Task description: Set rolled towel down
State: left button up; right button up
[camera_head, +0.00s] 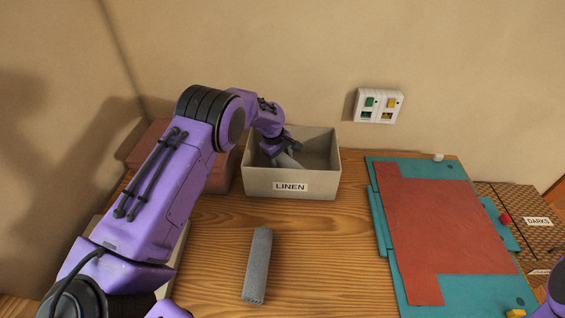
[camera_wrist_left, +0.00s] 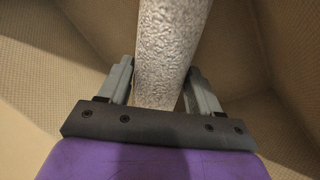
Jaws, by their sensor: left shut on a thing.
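My left gripper (camera_head: 284,152) reaches down into the grey bin labelled LINEN (camera_head: 262,182). In the left wrist view the left gripper (camera_wrist_left: 162,88) is shut on a light grey rolled towel (camera_wrist_left: 172,45), a finger on each side of it. The bin's beige walls and floor surround the towel there. Whether the towel touches the bin floor cannot be told. In the head view the held towel is mostly hidden by the gripper and bin front. A second grey roll (camera_head: 258,265) lies on the wooden table in front of the bin. My right gripper is not in view.
A brown-red box (camera_head: 150,145) stands left of the bin, partly behind my left arm. A teal and red board (camera_head: 440,230) covers the table's right side. A woven basket labelled DARKS (camera_head: 520,200) is beyond it. A switch panel (camera_head: 378,105) is on the wall.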

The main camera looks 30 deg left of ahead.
pick_arm(q)
jog(key=shift+s+x, duration=0.25)
jog(key=shift+x, duration=0.9)
jog(key=shift+f, duration=0.15)
jog(key=shift+f, duration=0.2)
jog(key=o, duration=1.1)
jog(key=shift+r, duration=0.25)
jog(key=b+v, duration=0.1)
jog(key=v, duration=1.1)
jog(key=shift+s, duration=0.1)
